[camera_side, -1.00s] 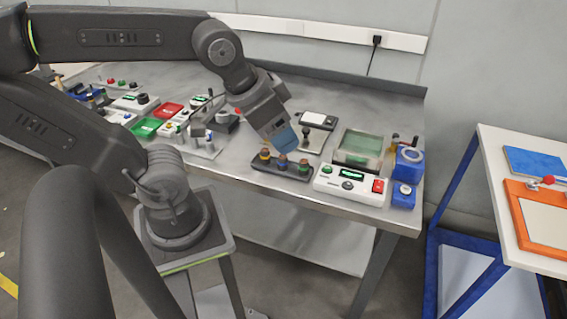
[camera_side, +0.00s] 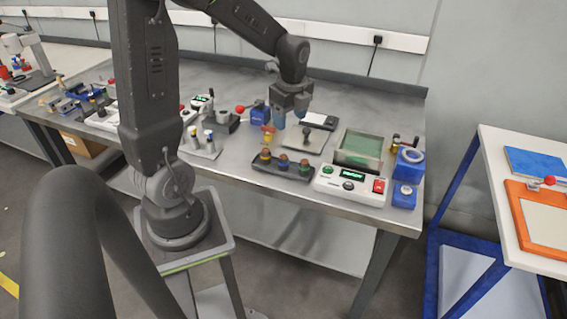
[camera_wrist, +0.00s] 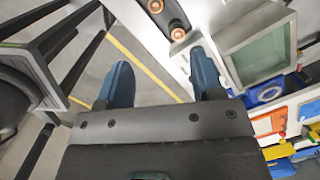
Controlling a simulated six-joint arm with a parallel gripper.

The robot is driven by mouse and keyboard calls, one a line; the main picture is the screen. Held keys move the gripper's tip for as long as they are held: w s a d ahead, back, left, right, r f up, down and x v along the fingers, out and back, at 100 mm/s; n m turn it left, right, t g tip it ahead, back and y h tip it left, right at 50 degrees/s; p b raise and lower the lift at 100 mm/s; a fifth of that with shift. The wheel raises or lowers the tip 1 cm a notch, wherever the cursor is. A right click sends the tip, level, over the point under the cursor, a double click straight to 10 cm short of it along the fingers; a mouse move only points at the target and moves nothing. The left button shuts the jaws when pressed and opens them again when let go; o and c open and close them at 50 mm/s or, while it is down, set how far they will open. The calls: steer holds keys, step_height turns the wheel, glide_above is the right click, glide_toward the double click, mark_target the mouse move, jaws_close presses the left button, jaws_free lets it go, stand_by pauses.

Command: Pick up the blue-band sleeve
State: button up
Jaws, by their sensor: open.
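The blue-band sleeve (camera_side: 284,160) stands upright in the middle of a dark rack (camera_side: 261,167) near the bench's front edge. An orange-band sleeve (camera_side: 265,154) is left of it and a green-band sleeve (camera_side: 304,165) right of it. My gripper (camera_side: 289,118) has blue fingers and points down above the bench, behind and higher than the rack. It is open and empty. In the wrist view, my gripper (camera_wrist: 160,58) has its fingers apart. Two copper-coloured sleeve tops (camera_wrist: 178,34) show in the rack at the upper edge; their bands cannot be told there.
A white control box (camera_side: 350,186) is right of the rack, with a green-lined tray (camera_side: 359,149) behind it. Blue blocks (camera_side: 407,170) stand at the right corner. A grey plate with a post (camera_side: 305,142) lies behind the rack. A peg stand (camera_side: 202,147) is to its left.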

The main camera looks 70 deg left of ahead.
mark_target(284, 156)
steer(key=shift+m, duration=0.7)
steer(key=a+f, duration=0.1)
steer(key=f, duration=0.5)
steer(key=a+f, duration=0.1)
steer(key=f, duration=0.3)
steer(key=shift+s+a, duration=0.1)
steer(key=shift+a, duration=0.25)
steer(key=shift+s+f, duration=0.15)
steer(key=shift+f, duration=2.55)
steer(key=shift+c, duration=0.2)
steer(key=c, duration=1)
steer(key=shift+r, duration=0.1)
